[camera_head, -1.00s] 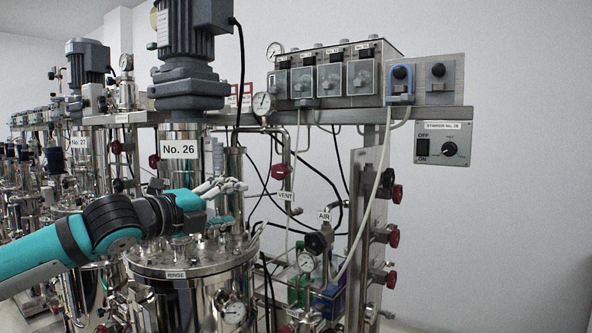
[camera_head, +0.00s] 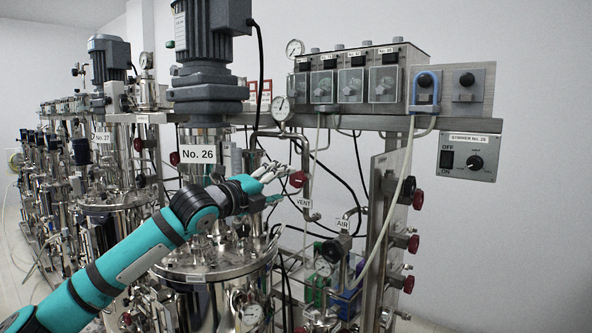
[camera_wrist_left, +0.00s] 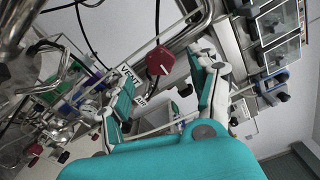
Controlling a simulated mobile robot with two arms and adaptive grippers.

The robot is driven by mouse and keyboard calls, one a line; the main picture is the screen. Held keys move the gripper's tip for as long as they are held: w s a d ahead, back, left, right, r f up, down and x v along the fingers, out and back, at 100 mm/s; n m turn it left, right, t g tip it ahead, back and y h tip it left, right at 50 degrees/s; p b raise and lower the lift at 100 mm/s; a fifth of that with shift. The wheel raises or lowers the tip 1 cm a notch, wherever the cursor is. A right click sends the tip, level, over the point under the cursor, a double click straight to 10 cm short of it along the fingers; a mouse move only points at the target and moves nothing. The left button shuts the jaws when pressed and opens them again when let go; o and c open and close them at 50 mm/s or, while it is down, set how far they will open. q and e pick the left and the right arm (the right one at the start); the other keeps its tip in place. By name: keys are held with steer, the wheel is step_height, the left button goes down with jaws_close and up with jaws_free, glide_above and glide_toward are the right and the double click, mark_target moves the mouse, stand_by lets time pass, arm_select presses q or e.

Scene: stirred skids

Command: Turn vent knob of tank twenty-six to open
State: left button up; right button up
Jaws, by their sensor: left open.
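The vent knob is a dark red knob (camera_head: 298,179) on a vertical pipe above the white VENT label (camera_head: 304,203). In the left wrist view the knob (camera_wrist_left: 160,61) lies ahead of the fingertips, roughly between their lines, with the VENT label (camera_wrist_left: 126,74) beside it. My left gripper (camera_head: 280,180) is open and empty, its fingertips close to the knob on its left; I cannot tell whether they touch it. In the left wrist view the gripper (camera_wrist_left: 163,72) has its fingers spread apart. Tank No. 26 (camera_head: 205,285) stands below my left arm. My right gripper is not in view.
The AIR label (camera_head: 342,224) and its valve sit lower right of the knob. A thick hose and cables hang behind. Several red knobs line the steel post (camera_head: 378,230) at right. A stirrer control box (camera_head: 470,157) and gauges sit above. The grey wall at right is clear.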

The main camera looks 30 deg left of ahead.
mark_target(295, 180)
arm_select(q)
steer(key=w, duration=0.2)
steer(key=w+p, duration=0.1)
steer(key=w, duration=0.1)
steer(key=w+p, duration=0.1)
steer(key=w, duration=0.1)
steer(key=shift+d, duration=0.35)
steer(key=shift+w, duration=0.3)
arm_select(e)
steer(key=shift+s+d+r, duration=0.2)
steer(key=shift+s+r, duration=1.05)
arm_select(q)
steer(key=shift+c, duration=1)
steer(key=c, duration=1)
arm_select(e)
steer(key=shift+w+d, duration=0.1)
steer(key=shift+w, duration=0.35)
